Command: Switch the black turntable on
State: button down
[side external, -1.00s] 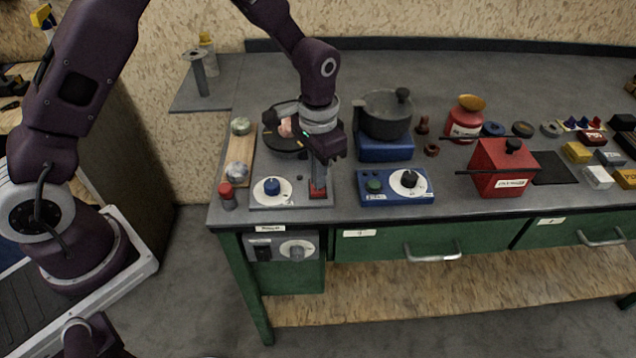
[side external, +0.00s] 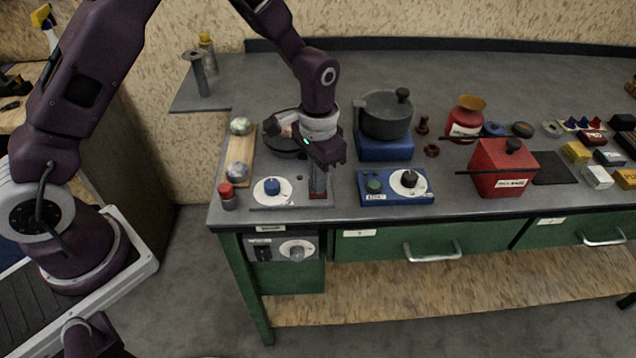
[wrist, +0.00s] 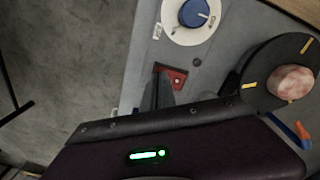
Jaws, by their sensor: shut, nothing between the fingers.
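The black turntable (side external: 284,152) is a dark disc on a grey base panel near the left end of the bench. In the wrist view its disc (wrist: 262,72) carries yellow marks and a pinkish, mottled round thing (wrist: 291,82). A blue knob (side external: 272,187) on a white dial sits at the panel's front left; it also shows in the wrist view (wrist: 194,13). A red piece (wrist: 178,80) sits at the panel's front right. My gripper (side external: 318,189) is shut and empty, pointing down at the red piece and partly hiding it. I cannot tell whether they touch.
A red-topped button (side external: 226,190) and a wooden board (side external: 239,155) with two round things stand left of the panel. Right of it are a blue control box (side external: 395,197) and a grey pot (side external: 386,116) on a blue stand. The bench's front edge is close.

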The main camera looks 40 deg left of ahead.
jog(key=shift+f, duration=0.15)
jog(key=shift+r, duration=3.45)
jog(key=s+a+r+n+t, duration=0.1)
jog(key=s+a+r, duration=0.1)
jog(key=s+r, duration=0.35)
jog(key=s+a+r+t, duration=0.1)
jog(key=s+r, duration=0.2)
jog(key=r, duration=0.5)
jog(key=s+a+r+n+t, duration=0.1)
jog(key=s+r, duration=0.1)
jog(key=s, duration=0.6)
jog(key=s+a+r+n+t, duration=0.1)
jog(key=s+a+r+t, duration=0.1)
jog(key=s, duration=0.6)
jog(key=shift+t, duration=0.3)
